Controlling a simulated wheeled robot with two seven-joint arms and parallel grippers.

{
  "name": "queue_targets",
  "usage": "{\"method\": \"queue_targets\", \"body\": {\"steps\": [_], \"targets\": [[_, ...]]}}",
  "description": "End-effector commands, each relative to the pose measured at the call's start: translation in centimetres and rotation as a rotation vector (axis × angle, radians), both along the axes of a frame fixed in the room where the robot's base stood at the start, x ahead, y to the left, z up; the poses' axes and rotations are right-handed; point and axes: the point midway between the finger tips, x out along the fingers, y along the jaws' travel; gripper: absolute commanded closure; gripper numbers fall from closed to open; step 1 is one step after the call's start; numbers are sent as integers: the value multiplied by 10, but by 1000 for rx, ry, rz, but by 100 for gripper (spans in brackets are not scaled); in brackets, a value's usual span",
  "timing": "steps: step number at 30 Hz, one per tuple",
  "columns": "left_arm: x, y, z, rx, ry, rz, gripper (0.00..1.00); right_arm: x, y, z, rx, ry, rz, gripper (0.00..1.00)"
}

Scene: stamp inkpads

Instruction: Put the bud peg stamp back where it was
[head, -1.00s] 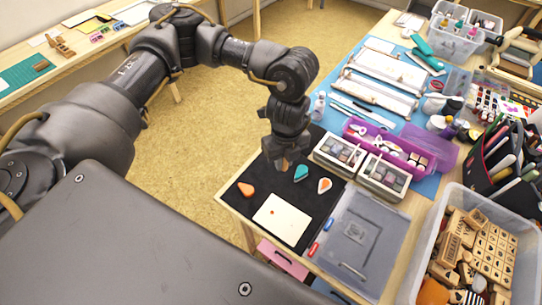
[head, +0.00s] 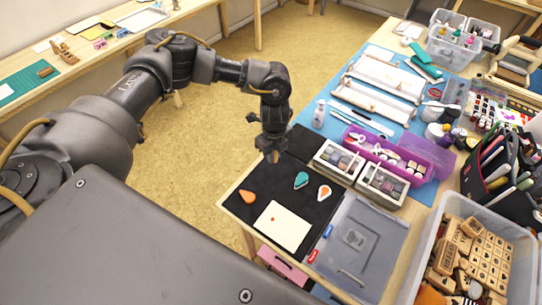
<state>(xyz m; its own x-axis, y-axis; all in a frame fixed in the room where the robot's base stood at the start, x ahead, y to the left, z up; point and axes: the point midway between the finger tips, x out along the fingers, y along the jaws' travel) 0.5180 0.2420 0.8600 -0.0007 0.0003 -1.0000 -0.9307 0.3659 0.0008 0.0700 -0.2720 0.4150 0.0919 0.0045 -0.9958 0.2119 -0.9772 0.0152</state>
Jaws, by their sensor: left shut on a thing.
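My left gripper (head: 271,154) hangs over the back left part of the black mat (head: 235,203), pointing down. It is shut on a small brown wooden piece, which I take as the bud peg stamp (head: 272,157); only its tip shows between the fingers. Its stamp face cannot be seen. A white card (head: 285,231) with a small orange mark lies at the front of the mat. My right gripper is not in view.
Two boxes of inkpads (head: 338,160) and a purple case (head: 391,152) stand right of the gripper. A clear plastic lid (head: 362,240) lies right of the card. A clear bin of wooden stamps (head: 467,262) is at lower right. The mat's left part is mostly clear.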

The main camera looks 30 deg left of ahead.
Motion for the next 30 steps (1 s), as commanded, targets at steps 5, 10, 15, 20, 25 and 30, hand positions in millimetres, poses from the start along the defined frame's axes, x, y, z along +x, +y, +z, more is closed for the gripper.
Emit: {"method": "queue_targets", "body": {"steps": [5,10,15,20,25,30], "targets": [[15,13,-24,0,1,2,97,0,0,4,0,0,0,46],[20,17,-31,-1,-1,0,97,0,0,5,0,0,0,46],[23,21,-38,0,0,1,97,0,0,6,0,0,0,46],[23,21,-59,1,2,-1,97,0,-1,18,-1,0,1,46],[23,21,-68,-1,-1,-1,97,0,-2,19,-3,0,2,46],[23,21,-68,-2,0,-1,97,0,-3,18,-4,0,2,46]]}}
